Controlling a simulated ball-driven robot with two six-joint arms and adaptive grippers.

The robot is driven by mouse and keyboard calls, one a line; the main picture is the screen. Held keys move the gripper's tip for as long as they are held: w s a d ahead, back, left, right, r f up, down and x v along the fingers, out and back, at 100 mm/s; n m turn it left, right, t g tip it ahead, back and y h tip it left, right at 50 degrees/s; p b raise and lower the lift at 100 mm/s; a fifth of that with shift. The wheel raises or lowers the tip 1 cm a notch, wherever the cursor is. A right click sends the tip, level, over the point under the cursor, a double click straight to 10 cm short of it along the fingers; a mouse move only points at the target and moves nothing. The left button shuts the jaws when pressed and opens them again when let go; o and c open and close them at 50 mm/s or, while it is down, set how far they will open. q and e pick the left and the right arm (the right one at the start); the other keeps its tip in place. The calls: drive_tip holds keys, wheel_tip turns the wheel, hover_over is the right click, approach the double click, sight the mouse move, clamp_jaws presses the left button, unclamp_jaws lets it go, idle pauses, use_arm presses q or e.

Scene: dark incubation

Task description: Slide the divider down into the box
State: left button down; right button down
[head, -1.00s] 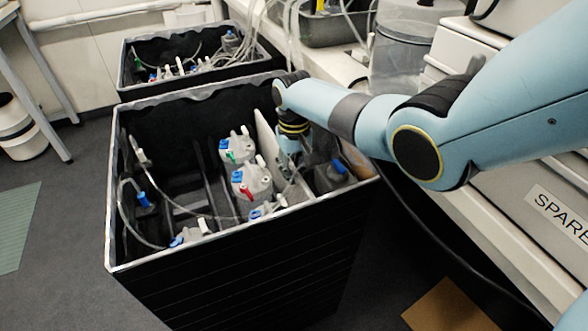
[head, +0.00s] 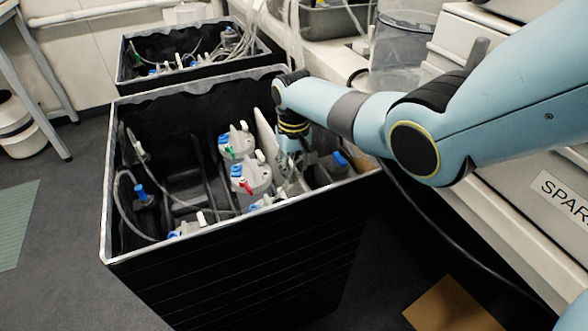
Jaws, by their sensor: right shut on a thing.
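The box (head: 240,245) is a tall black open-topped container with a pale rim. The divider (head: 264,133) is a light flat panel standing nearly upright inside the box, right of the capped bottles. My right gripper (head: 292,165) reaches into the box from the right and is shut on the divider; its fingertips are partly hidden among the box contents. The lower part of the divider is hidden by bottles and the gripper. My left gripper is not in view.
Grey bottles (head: 250,176) with blue, red and white caps and clear tubes crowd the box beside the divider. A second black box (head: 190,77) stands behind. A bench with a clear vessel (head: 400,50) runs along the right. Open floor lies at the left.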

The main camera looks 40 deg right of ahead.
drive_tip(key=shift+s+f, duration=0.25)
drive_tip(key=shift+f, duration=0.2)
drive_tip(key=c, duration=1.8)
unclamp_jaws()
drive_tip(key=shift+f, duration=0.1)
drive_tip(key=shift+o, duration=1.4)
drive_tip(key=shift+f, duration=0.1)
drive_tip(key=o, duration=0.3)
drive_tip(key=shift+w, duration=0.2)
